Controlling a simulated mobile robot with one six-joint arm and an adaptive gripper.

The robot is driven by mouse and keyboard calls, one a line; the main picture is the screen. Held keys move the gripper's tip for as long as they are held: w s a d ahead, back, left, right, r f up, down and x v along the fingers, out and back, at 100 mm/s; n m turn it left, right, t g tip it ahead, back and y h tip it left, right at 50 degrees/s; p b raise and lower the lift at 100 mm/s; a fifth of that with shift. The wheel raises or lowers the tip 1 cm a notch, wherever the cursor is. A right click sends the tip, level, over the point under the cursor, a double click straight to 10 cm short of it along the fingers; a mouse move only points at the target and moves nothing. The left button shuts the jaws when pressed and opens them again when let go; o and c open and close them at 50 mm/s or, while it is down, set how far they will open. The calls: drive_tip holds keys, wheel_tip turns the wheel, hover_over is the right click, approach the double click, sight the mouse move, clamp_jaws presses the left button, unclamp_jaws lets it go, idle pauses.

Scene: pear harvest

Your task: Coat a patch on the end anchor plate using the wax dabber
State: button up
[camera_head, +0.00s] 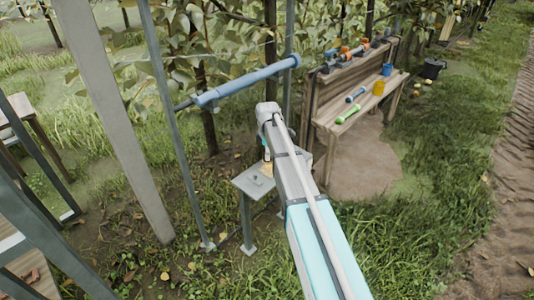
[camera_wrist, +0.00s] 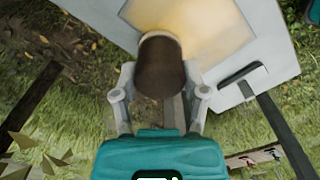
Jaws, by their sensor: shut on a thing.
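The end anchor plate (camera_head: 249,184) is a grey plate on a post in the middle of the head view. In the wrist view the plate (camera_wrist: 275,50) fills the upper part and bears a yellowish, glossy patch (camera_wrist: 205,28). My gripper (camera_wrist: 160,95) is shut on the wax dabber (camera_wrist: 160,72), a dark brown cylinder with a pale rim at its far end. The dabber's far end lies over the patch's lower left edge. Whether it touches the plate cannot be told. In the head view my arm partly hides the plate, and the dabber is hard to make out.
A blue tube (camera_head: 245,82) runs above and behind the plate. A slanted grey post (camera_head: 115,115) and a thin metal pole stand to the left. Grass to the right is open.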

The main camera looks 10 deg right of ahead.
drive_tip(key=shift+s, duration=0.1)
drive_tip(key=shift+s+d, duration=0.6)
drive_tip(key=shift+s, duration=0.15)
drive_tip(key=shift+s+d, duration=0.55)
drive_tip(key=shift+s, duration=0.2)
drive_tip(key=shift+s+d, duration=0.55)
drive_tip(key=shift+s, duration=0.2)
drive_tip(key=shift+s+d, duration=0.55)
drive_tip(key=shift+s, duration=0.2)
drive_tip(key=shift+w+d, duration=0.1)
drive_tip(key=shift+w+d, duration=0.4)
drive_tip(key=shift+d, duration=0.15)
